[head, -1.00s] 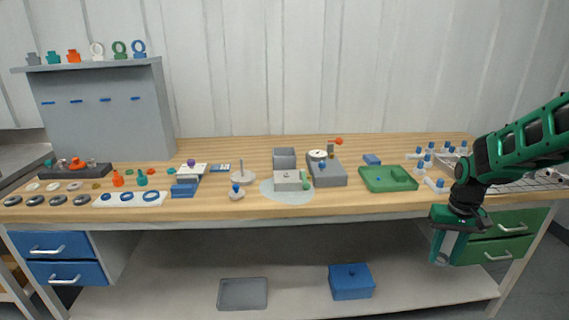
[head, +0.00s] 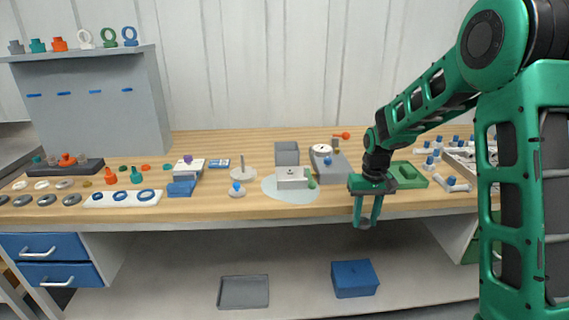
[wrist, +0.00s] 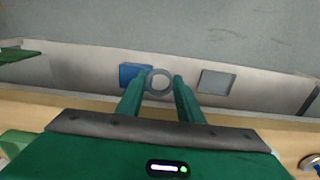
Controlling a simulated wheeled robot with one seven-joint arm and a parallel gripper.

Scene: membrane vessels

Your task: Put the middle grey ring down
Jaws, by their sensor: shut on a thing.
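A grey ring (wrist: 150,82) is held between the two green fingertips of my gripper (wrist: 160,84) in the wrist view. The fingers close on it from either side and its hole is clear. In the head view my gripper (head: 366,222) points down in front of the bench's front edge, with its tips below the level of the top. The ring is small and hard to make out there. Other grey rings (head: 47,200) lie in a row at the far left of the bench.
The wooden bench top (head: 225,209) has a clear strip along its front. A green tray (head: 408,180) is partly behind my gripper. A grey tray (head: 243,291) and a blue box (head: 354,278) sit on the lower shelf.

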